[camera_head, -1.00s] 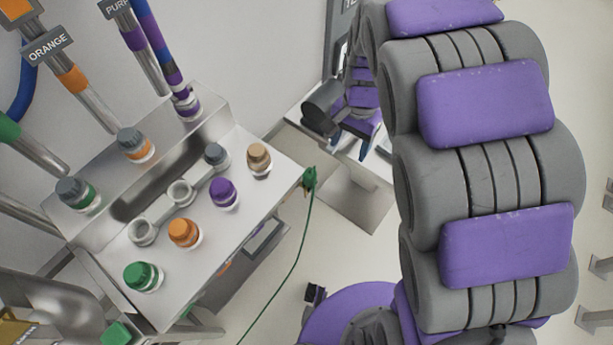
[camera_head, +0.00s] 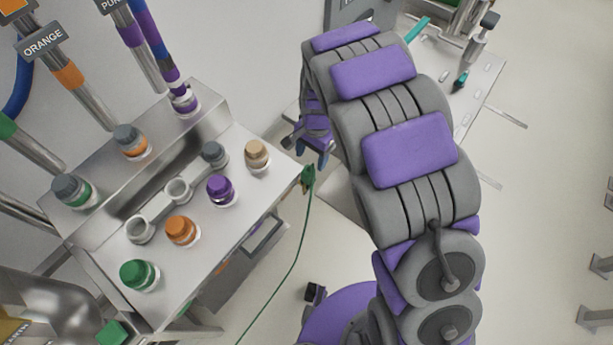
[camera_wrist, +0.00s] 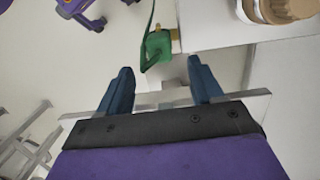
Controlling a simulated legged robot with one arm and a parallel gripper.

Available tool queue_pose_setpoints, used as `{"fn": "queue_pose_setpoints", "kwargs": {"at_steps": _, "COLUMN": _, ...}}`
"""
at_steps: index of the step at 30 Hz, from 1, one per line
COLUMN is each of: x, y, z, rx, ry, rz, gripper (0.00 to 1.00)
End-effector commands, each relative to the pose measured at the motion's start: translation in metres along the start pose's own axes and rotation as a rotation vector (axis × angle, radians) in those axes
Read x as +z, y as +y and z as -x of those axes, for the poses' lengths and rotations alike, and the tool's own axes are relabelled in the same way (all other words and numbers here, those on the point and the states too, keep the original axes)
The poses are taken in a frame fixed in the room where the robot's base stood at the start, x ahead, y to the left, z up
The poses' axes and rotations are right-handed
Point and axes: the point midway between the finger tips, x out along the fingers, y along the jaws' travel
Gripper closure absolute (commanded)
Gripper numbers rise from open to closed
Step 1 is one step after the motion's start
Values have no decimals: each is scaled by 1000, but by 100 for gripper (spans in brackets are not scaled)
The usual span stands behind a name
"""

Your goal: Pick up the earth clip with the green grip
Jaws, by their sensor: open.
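The earth clip (camera_head: 308,179) with the green grip hangs at the right corner of the metal bench, with a green cable running down from it. In the wrist view the green grip (camera_wrist: 156,48) shows at the top centre, beside the bench edge, with a brass-coloured part by it. My gripper (camera_wrist: 162,80) is open, its two blue fingers apart with nothing between them. The clip lies a little beyond the fingertips in that view. In the head view my gripper (camera_head: 309,153) is just above and behind the clip, partly hidden by my arm.
The metal bench (camera_head: 262,203) carries several capped fittings, including purple (camera_head: 220,190), orange (camera_head: 181,230), green (camera_head: 138,274) and tan (camera_head: 257,154). Labelled pipes stand behind it. A pale platform (camera_head: 478,88) with equipment is at the upper right. Open floor lies right of my arm.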

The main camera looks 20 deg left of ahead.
Motion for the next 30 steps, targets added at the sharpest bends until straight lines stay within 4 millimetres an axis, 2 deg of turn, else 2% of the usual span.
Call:
{"fn": "queue_pose_setpoints", "kwargs": {"at_steps": 1, "x": 1, "y": 1, "z": -13, "rx": 3, "ry": -3, "rz": -1, "gripper": 34}}
{"fn": "queue_pose_setpoints", "kwargs": {"at_steps": 4, "x": 0, "y": 1, "z": -29, "rx": 2, "ry": -1, "rz": -1, "gripper": 34}}
{"fn": "queue_pose_setpoints", "kwargs": {"at_steps": 13, "x": 3, "y": -3, "z": -52, "rx": 5, "ry": 1, "rz": 0, "gripper": 34}}
{"fn": "queue_pose_setpoints", "kwargs": {"at_steps": 21, "x": 6, "y": -4, "z": -88, "rx": 3, "ry": 0, "rz": 0, "gripper": 34}}
{"fn": "queue_pose_setpoints", "kwargs": {"at_steps": 29, "x": 5, "y": -3, "z": -91, "rx": 0, "ry": 2, "rz": 0, "gripper": 34}}
{"fn": "queue_pose_setpoints", "kwargs": {"at_steps": 30, "x": 5, "y": -4, "z": -92, "rx": 0, "ry": 2, "rz": 0, "gripper": 37}}
